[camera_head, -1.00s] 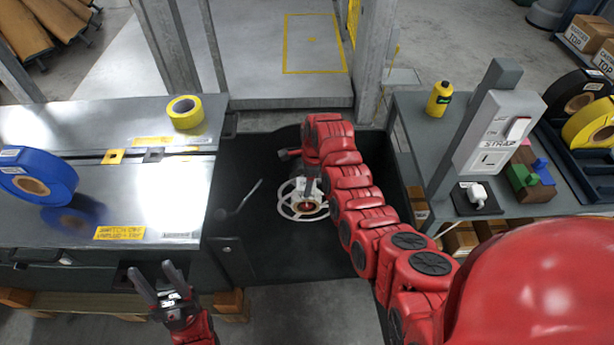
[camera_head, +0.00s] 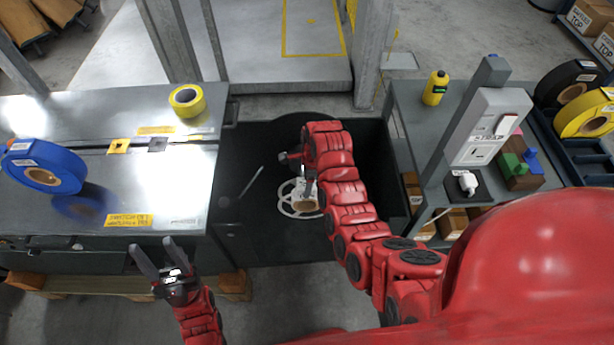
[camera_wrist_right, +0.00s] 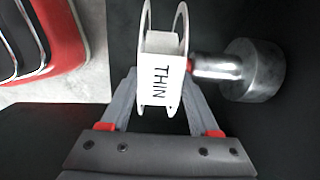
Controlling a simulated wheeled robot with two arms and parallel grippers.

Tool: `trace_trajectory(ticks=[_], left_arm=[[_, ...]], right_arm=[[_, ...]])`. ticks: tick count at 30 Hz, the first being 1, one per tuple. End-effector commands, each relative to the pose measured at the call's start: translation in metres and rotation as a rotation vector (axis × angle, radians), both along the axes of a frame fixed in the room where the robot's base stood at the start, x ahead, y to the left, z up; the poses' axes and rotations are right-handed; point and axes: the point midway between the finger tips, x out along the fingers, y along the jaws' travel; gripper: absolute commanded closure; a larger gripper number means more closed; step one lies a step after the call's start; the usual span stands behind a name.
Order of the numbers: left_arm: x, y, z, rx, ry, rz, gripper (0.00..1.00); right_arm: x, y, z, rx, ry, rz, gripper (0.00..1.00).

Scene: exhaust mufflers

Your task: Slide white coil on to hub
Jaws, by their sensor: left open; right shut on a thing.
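The white coil (camera_wrist_right: 161,75), a spool-like thing with two thin white rims and a label reading THIN, is between the fingers of my right gripper (camera_wrist_right: 158,100) in the right wrist view. A metal cylinder on a red-collared shaft (camera_wrist_right: 250,70), perhaps the hub, lies just right of the coil; I cannot tell whether the coil is on it. In the head view, my right gripper (camera_head: 309,193) is over the black floor of the bay, at a white ringed shape with a tan centre (camera_head: 305,204). My left gripper (camera_head: 158,258) is open and empty in front of the left bench.
The left metal bench (camera_head: 150,190) holds a blue coil (camera_head: 45,167) and a yellow coil (camera_head: 187,100). The right bench (camera_head: 410,105) holds a yellow bottle (camera_head: 435,88), a grey switch post (camera_head: 490,125) and coloured blocks (camera_head: 520,168). A thin rod (camera_head: 251,182) is in the bay.

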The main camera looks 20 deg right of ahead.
Motion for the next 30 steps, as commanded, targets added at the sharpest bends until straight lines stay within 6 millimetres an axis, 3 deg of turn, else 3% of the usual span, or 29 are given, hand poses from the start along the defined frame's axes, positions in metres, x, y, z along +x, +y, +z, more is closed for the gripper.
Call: trace_trajectory(ticks=[20,30], left_arm=[[0.0,0.0,0.028,0.0,0.0,0.0,0.5],[0.0,0.0,0.039,0.0,0.0,0.0,0.5]], right_arm=[[-0.034,0.01,0.003,-0.001,-0.003,0.001,1.0],[-0.039,0.011,0.02,-0.001,-0.002,0.001,1.0]])
